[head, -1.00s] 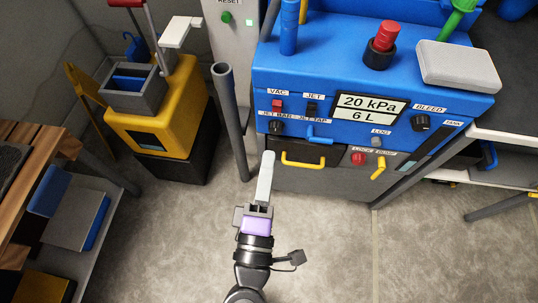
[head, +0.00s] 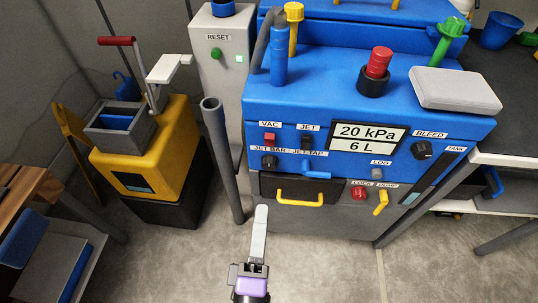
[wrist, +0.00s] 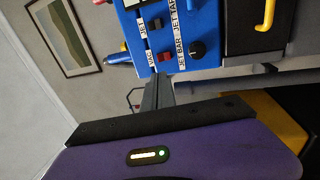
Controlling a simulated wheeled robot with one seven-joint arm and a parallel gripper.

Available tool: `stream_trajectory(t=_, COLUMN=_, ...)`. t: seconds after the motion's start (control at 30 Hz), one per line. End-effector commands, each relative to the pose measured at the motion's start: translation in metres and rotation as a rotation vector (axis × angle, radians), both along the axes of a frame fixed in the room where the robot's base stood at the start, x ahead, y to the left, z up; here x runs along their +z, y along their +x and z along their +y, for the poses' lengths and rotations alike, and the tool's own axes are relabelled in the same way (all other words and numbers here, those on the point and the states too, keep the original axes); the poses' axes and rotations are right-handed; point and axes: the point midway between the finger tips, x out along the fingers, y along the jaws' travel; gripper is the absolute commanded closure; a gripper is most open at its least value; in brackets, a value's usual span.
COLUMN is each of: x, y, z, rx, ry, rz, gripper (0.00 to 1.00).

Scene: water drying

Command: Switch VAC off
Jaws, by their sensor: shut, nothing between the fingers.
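The VAC switch (head: 269,139) is a small red rocker under its VAC label, on the left of the blue machine's front panel (head: 290,108). It also shows in the wrist view (wrist: 165,57), beside the printed label. My gripper (head: 261,210) is in front of and below the panel in the head view, its pale fingers together and empty. It is apart from the switch.
The black JET switch (head: 307,141) is right of VAC, and the JET BAR knob (head: 269,162) is just below. A yellow drawer handle (head: 299,198) sticks out lower down. A grey upright pipe (head: 222,160) stands left of the panel. The display (head: 367,137) reads 20 kPa, 6 L.

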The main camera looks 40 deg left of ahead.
Motion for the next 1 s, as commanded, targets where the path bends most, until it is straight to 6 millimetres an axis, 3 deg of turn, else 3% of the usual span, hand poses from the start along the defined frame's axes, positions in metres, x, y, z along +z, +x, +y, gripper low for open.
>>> stream_trajectory(t=0.37, x=0.004, y=0.009, z=0.006, rx=0.000, ry=0.001, rz=0.000, gripper=1.00)
stream_trajectory(t=1.0, x=0.027, y=0.102, z=0.064, rx=0.001, ry=0.001, rz=0.000, gripper=1.00)
